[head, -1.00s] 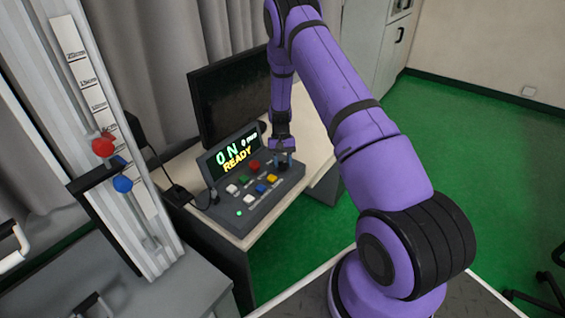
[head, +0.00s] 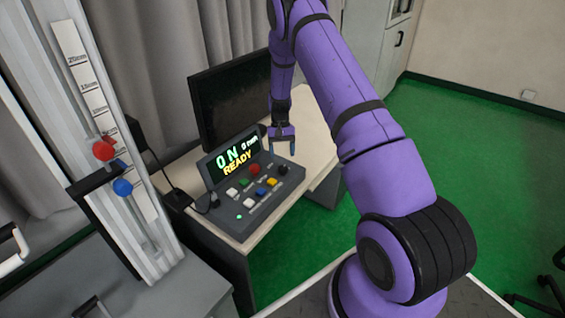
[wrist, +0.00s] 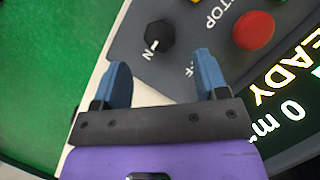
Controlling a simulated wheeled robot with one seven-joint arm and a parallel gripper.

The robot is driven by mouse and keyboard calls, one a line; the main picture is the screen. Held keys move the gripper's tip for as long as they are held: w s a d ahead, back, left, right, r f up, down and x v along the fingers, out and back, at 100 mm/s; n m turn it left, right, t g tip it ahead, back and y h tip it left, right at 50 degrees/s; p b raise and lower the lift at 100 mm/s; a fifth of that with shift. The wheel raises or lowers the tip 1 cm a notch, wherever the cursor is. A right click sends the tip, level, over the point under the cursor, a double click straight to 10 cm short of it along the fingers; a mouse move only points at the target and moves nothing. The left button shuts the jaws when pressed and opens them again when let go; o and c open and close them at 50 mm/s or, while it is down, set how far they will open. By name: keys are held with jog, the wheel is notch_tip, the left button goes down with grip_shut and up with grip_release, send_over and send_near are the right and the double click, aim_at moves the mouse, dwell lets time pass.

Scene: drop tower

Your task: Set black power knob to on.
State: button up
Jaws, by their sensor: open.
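The black power knob (head: 284,170) is at the right end of the control box (head: 243,221). In the wrist view the knob (wrist: 160,36) stands beyond the fingertips, with a partly hidden label ending in "N" beside it and an "F" lower right. My gripper (head: 284,150) is above and behind the knob, apart from it. In the wrist view its blue fingers (wrist: 162,68) are spread with nothing between them. The box's screen (head: 234,160) is lit and shows "READY".
A red button (head: 254,169) and several coloured buttons sit left of the knob. A dark monitor (head: 230,100) stands behind on the desk (head: 313,150).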

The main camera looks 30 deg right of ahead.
jog(key=v, duration=0.5)
jog(key=shift+w+r, duration=0.1)
jog(key=shift+r, duration=0.05)
dwell(0.3)
jog(key=s+a+r+n+t, duration=0.1)
jog(key=s+a+r, duration=0.25)
jog(key=r, duration=0.65)
jog(key=s+a+r+t+h, duration=0.1)
jog(key=s+a+r+t, duration=0.2)
jog(key=r, duration=0.7)
jog(key=s+a+r+n, duration=0.1)
jog(key=s+a+r, duration=0.3)
jog(key=r, duration=0.5)
jog(key=s+a+r+n+t, duration=0.1)
jog(key=s+a+r, duration=0.1)
jog(key=s+r, duration=0.35)
jog(key=s+a+r+n+t, duration=0.1)
jog(key=s+a+r, duration=0.15)
jog(key=s, duration=0.55)
jog(key=s+a+n+t+h, duration=0.1)
jog(key=s+a+t, duration=0.1)
jog(key=s, duration=1.2)
jog(key=shift+s+a+r+t, duration=0.25)
jog(key=shift+s+r+t, duration=0.2)
jog(key=shift+t, duration=0.25)
